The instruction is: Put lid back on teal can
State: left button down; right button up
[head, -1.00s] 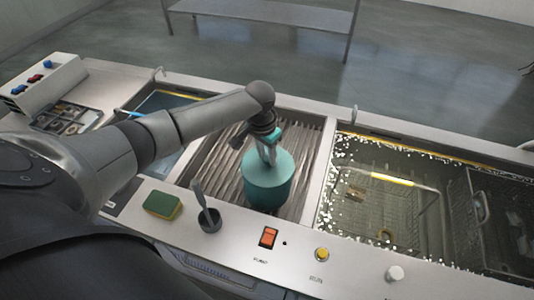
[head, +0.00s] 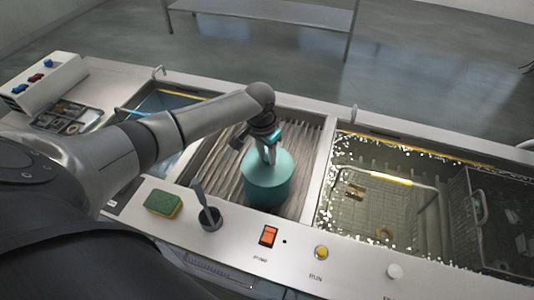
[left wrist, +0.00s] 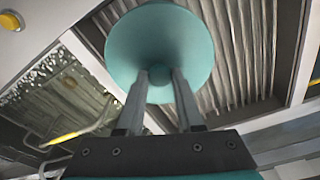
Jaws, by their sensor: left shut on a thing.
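The teal can (head: 266,194) stands upright on the ribbed drainer in the middle bay. Its round teal lid (head: 283,164) is at the can's top, level; whether it is fully seated or just above the rim I cannot tell. My left gripper (head: 267,155) points down from above and is shut on the lid's knob. In the left wrist view, the lid (left wrist: 160,35) fills the top middle as a flat disc, with the fingertips (left wrist: 160,80) closed around its small knob. The lid hides the can's opening. My right gripper is not in view.
The ribbed drainer (head: 222,165) has bare room around the can. To the right is a bubbling tank with a yellow-handled wire basket (head: 391,179). On the front ledge are a green sponge (head: 163,204), a dark holder with a handle (head: 210,220) and an orange switch (head: 268,236).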

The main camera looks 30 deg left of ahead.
pick_arm(q)
jog(key=shift+p, duration=0.4)
dwell(0.5)
grip_release()
dwell(0.5)
jog(key=shift+r, duration=0.1)
jog(key=shift+r+p, duration=3.45)
jog(key=shift+p, duration=0.6)
grip_shut()
